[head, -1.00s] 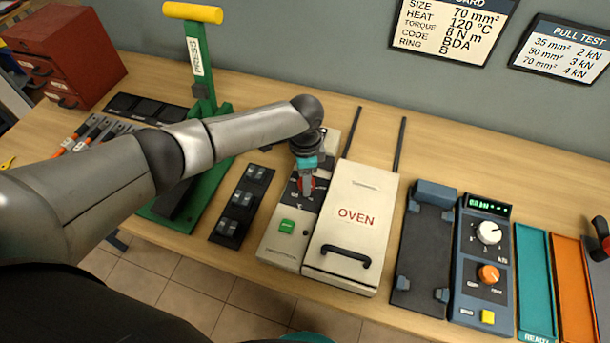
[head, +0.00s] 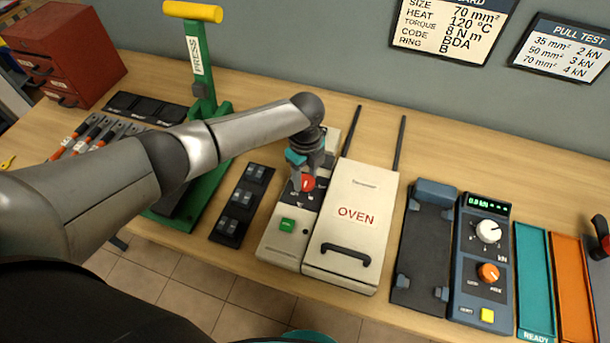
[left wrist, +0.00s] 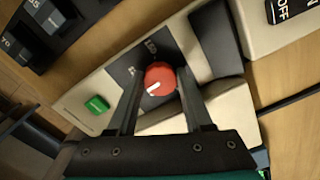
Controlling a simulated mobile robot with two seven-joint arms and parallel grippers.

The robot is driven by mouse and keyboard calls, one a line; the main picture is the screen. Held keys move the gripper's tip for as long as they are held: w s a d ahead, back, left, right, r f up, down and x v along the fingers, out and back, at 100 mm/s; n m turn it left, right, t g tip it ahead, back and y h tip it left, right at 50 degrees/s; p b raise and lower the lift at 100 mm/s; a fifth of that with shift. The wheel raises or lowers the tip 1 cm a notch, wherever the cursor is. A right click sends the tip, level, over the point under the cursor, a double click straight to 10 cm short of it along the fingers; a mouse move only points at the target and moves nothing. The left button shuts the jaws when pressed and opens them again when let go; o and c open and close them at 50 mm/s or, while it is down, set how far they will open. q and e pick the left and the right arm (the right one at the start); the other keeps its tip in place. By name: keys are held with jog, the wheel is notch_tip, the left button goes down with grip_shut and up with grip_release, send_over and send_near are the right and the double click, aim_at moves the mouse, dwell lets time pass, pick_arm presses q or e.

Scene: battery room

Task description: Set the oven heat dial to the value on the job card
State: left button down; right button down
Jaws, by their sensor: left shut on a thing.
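The oven heat dial (head: 307,184) is a red knob on the dark panel of the cream oven control box. It also shows in the left wrist view (left wrist: 160,80), with a white mark pointing to the lower left of the picture. My left gripper (head: 302,181) is shut on this dial, one finger on each side of it. The job card (head: 455,28) on the wall reads HEAT 120 °C. My right gripper is not in view.
The oven (head: 352,225) with its black handle stands right of the control box, and a green button (head: 287,225) sits below the dial. A green press (head: 199,75) stands at left. A blue pull tester (head: 483,262) is at right.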

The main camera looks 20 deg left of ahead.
aim_at(306, 180)
pick_arm(q)
jog(key=m, duration=0.3)
jog(key=shift+d+m, duration=0.1)
jog(key=shift+m, duration=0.3)
jog(key=shift+m+b, duration=0.55)
jog(key=shift+m, duration=1.25)
jog(key=shift+c, duration=1.5)
grip_release()
notch_tip(306, 180, up, 15)
jog(key=p, duration=0.1)
jog(key=shift+r, duration=0.15)
